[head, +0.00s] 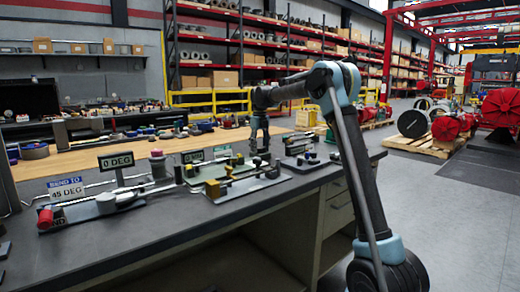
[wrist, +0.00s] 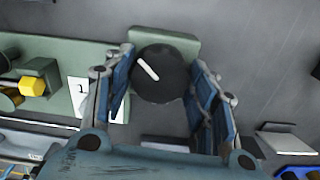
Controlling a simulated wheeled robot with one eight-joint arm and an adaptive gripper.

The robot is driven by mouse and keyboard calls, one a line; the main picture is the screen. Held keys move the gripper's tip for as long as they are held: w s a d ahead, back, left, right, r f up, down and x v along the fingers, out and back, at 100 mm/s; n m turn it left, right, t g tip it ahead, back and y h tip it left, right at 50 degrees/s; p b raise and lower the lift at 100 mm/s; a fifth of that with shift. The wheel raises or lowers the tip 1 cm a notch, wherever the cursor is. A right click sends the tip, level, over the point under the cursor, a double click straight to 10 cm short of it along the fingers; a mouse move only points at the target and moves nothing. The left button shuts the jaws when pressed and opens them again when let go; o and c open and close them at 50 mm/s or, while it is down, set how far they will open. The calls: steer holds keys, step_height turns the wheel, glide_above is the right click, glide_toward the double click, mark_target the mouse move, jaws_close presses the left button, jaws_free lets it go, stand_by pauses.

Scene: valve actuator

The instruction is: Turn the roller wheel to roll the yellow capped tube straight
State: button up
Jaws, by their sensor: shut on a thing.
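The roller wheel (wrist: 163,80) is a dark round knob with a white line across its face, in the upper middle of the wrist view. The line slants from upper left to lower right. My gripper (wrist: 160,74) has a finger on each side of the wheel and is shut on it. The yellow cap (wrist: 33,87) sits to the left, on a pale green fixture (wrist: 62,55); its tube is largely hidden. In the head view my gripper (head: 259,152) is low over the bench, and a small yellow piece (head: 212,188) shows left of it.
The dark bench (head: 130,245) holds several other fixtures. A "0 DEG" display (head: 116,161) and a "45 DEG" sign (head: 67,188) stand at the left, near a red-ended part (head: 46,217). The bench front strip is clear.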

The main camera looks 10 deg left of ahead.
mark_target(260, 147)
steer(key=o, duration=1)
steer(key=shift+w, duration=0.2)
steer(key=shift+o, duration=0.2)
steer(key=shift+s, duration=0.1)
step_height(260, 147, up, 12)
steer(key=shift+f, duration=0.1)
